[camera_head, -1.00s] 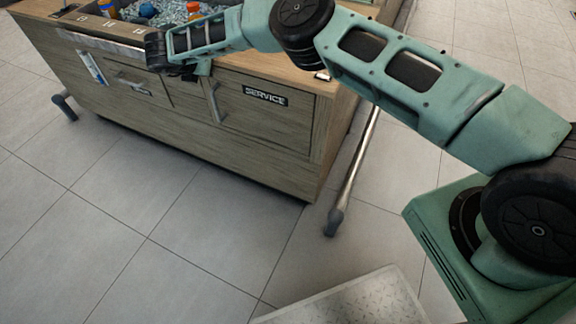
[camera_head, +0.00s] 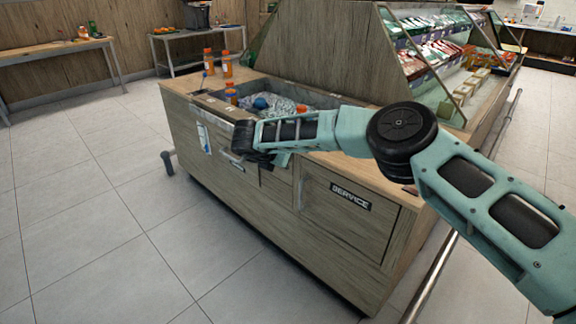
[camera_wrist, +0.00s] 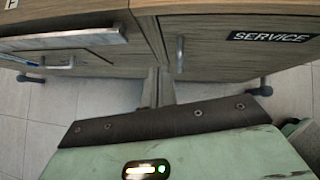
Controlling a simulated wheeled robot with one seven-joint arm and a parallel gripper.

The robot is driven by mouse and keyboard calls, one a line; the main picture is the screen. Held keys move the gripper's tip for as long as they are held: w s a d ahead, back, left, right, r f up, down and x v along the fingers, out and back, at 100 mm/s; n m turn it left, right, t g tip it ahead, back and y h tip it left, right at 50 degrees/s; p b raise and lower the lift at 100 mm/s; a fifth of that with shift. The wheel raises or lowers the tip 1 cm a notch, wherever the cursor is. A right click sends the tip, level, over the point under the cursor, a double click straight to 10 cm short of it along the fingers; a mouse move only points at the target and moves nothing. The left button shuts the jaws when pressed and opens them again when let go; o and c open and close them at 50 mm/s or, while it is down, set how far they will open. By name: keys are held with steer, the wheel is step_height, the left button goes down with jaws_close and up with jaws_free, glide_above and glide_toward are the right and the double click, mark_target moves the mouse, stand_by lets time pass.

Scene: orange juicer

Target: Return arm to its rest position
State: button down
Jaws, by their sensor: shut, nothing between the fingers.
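My arm reaches in from the right in the head view, and my gripper (camera_head: 241,143) is at its left end, in front of the wooden service counter (camera_head: 262,208). The gripper is at about the height of the counter's front edge, close to a drawer with a metal handle (camera_head: 231,160). The fingers are dark and small here, and nothing shows held in them. In the wrist view, a dark plate and the green wrist housing (camera_wrist: 180,155) fill the lower part. The counter front with its SERVICE sign (camera_wrist: 271,37) lies beyond.
A bin of ice with a blue ball (camera_head: 261,103) is sunk in the counter top, with orange-capped bottles (camera_head: 227,66) behind it. A glass display case (camera_head: 440,60) stands to the right. A metal rail (camera_head: 436,275) runs along the counter's right side. The tiled floor at left is clear.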

steer(key=s+a+r+n+t+y, duration=0.2)
steer(key=a+r+n+t+y, duration=0.1)
steer(key=a+r+n, duration=0.4)
steer(key=s+a+r+n+t+y, duration=0.2)
steer(key=s+a+r+n+y, duration=0.15)
steer(key=a+r, duration=0.45)
steer(key=s+a+r+n+g+y, duration=0.2)
steer(key=s+a+r+n+y, duration=0.2)
steer(key=s+r+n+y, duration=0.65)
steer(key=s+d+f+n+g+h, duration=0.2)
steer(key=s+d+f+n+g, duration=0.1)
steer(key=s+n, duration=0.55)
steer(key=s+d+f+n+g+h, duration=0.1)
steer(key=s+d+f+n+g, duration=0.15)
steer(key=s+n, duration=0.55)
steer(key=s+d+f+n+g+h, duration=0.3)
steer(key=s+d+n, duration=0.4)
steer(key=d, duration=0.7)
steer(key=s+d+f+n+g+h, duration=0.25)
steer(key=s+d+n+h, duration=0.25)
steer(key=s+d, duration=0.65)
step_height(320, 180, up, 14)
steer(key=w+d+p, duration=0.1)
steer(key=d+p, duration=0.1)
steer(key=p, duration=1.2)
steer(key=shift+d+h+p, duration=0.2)
steer(key=shift+h+p, duration=0.1)
steer(key=shift+n, duration=0.25)
